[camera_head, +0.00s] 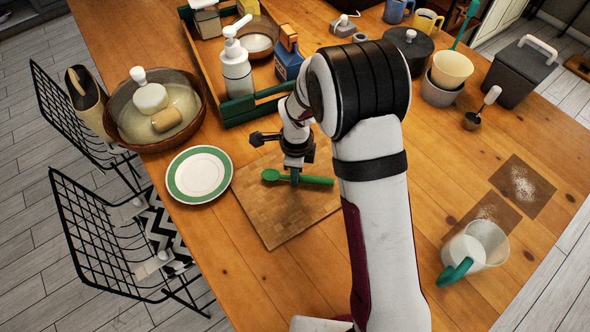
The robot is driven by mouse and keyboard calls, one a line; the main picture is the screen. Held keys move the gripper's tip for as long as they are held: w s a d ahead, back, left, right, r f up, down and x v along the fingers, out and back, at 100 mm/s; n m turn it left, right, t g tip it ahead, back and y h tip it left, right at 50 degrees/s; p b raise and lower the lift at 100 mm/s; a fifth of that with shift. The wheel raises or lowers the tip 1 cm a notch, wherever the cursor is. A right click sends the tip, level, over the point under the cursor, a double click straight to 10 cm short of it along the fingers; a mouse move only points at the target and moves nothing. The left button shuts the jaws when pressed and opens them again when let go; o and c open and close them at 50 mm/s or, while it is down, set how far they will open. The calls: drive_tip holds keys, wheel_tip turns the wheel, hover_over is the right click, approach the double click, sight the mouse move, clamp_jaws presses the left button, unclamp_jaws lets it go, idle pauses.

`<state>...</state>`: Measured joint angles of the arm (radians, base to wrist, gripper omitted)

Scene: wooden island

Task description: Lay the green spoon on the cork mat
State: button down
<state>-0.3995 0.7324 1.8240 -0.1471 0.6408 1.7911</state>
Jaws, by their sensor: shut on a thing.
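The green spoon (317,180) lies level across the jaws of my gripper (295,176), its bowl to the left and its handle to the right. My gripper points down and is shut on the handle near the bowl. Directly below is the cork mat (280,225), a tan square with a patchy surface, partly hidden on its right by my arm. The spoon is over the far part of the mat. I cannot tell whether it touches the mat or hangs just above it.
A green-rimmed plate (199,174) sits left of the mat. Behind are a wooden tray (206,68) with green handles and a white pump bottle (236,68). A pitcher (476,247) and dusted brown squares (522,187) lie right. The near left table edge is close to the mat.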

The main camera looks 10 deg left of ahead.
drive_tip(key=shift+f, duration=0.1)
idle(0.6)
drive_tip(key=shift+f, duration=0.35)
drive_tip(key=c, duration=0.8)
unclamp_jaws()
drive_tip(key=shift+c, duration=0.2)
wheel_tip(320, 180, up, 16)
drive_tip(key=shift+s+d, duration=0.15)
drive_tip(key=shift+s, duration=0.05)
